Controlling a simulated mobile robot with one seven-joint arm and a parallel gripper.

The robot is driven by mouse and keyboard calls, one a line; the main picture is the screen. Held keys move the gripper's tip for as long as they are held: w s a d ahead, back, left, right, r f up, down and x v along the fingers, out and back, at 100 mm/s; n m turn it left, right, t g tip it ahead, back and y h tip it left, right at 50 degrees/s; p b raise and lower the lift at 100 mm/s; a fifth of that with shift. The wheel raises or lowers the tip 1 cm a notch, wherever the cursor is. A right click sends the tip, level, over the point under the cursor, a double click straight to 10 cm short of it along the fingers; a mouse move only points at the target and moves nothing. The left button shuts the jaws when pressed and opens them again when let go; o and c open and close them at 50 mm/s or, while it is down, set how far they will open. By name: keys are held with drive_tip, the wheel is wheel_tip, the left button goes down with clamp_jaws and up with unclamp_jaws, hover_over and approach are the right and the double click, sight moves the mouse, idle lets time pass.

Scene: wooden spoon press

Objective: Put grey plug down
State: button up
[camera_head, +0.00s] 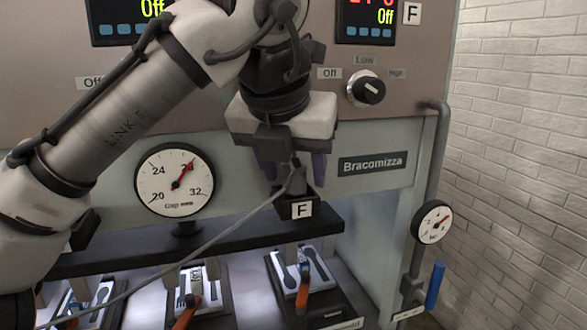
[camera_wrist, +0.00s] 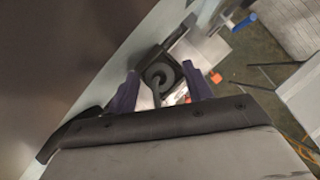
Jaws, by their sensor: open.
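The grey plug (camera_head: 298,181) stands upright at the dark socket box marked F (camera_head: 290,207), with a grey cable running from it down to the left. It looks seated in the box. In the wrist view the plug (camera_wrist: 160,73) shows from above as a round grey top with its cable loop. My gripper (camera_head: 295,168) is over the plug, pointing down, its two purple fingers apart on either side. In the wrist view my gripper (camera_wrist: 162,88) is open, with the plug just beyond and between the fingertips; I see no contact.
The press front with a large dial (camera_head: 174,180) and a knob (camera_head: 366,89) is close behind my gripper. A dark shelf (camera_head: 220,238) runs below, over several spoon moulds with orange handles (camera_head: 303,288). A pipe with a small gauge (camera_head: 432,222) stands at right.

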drive_tip(key=v, duration=1.2)
drive_tip(key=shift+o, duration=0.5)
drive_tip(key=shift+w+f, duration=0.1)
idle(1.4)
